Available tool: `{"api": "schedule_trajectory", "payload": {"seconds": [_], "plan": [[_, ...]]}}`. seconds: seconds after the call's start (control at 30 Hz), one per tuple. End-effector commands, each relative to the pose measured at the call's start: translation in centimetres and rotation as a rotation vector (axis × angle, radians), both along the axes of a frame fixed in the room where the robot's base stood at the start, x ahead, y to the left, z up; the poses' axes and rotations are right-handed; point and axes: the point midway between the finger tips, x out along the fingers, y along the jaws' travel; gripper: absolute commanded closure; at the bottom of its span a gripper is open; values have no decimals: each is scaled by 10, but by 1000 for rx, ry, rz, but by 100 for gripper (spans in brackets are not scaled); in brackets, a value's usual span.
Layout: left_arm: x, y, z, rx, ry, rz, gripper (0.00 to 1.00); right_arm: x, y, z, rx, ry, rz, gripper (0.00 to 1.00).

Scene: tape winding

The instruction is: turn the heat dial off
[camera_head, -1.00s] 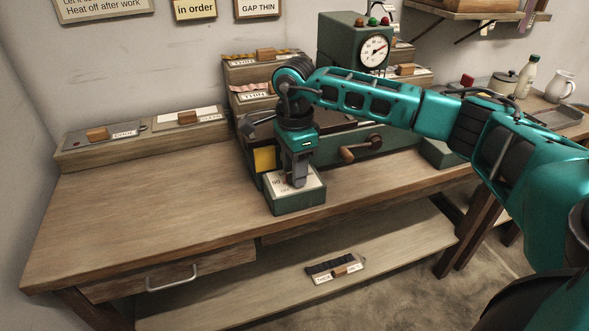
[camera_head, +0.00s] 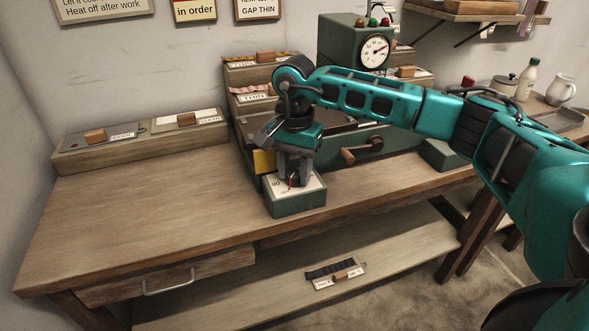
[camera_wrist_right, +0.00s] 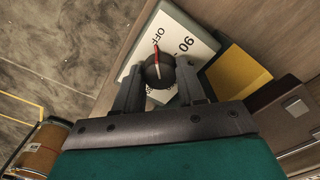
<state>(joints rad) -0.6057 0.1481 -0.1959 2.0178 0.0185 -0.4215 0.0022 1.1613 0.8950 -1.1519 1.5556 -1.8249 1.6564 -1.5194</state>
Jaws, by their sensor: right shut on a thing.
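The heat dial is a dark round knob (camera_wrist_right: 160,72) with a red pointer, on the white plate of a green box (camera_head: 299,203) at the front of the bench. In the wrist view the pointer's tip lies close to the OFF lettering, with the 90 mark to its right. My right gripper (camera_head: 293,184) comes down over the plate, its two fingers on either side of the knob, shut on it; it also shows in the wrist view (camera_wrist_right: 162,80). The fingers hide part of the plate's lettering. My left gripper is not in view.
A yellow panel (camera_head: 264,161) stands just behind the dial box. A crank handle (camera_head: 361,150) sticks out of the green machine to the right. A gauge box (camera_head: 346,44) stands behind. The bench top (camera_head: 150,205) to the left is clear.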

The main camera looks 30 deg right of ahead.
Motion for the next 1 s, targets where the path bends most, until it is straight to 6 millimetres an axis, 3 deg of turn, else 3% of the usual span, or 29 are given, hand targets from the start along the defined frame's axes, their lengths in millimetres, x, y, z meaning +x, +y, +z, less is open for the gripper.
{"api": "schedule_trajectory", "payload": {"seconds": [0.5, 0.53, 0.8, 1.0], "plan": [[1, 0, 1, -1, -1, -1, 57, 1, 0, 1, 1, -3, 22, 91], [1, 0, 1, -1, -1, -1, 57, 1, 0, 1, 1, -3, 22, 60], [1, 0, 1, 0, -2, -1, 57, 0, 0, 1, 1, -1, 21, 35], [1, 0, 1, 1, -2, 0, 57, 0, 0, 0, 0, 0, 20, 35]]}}
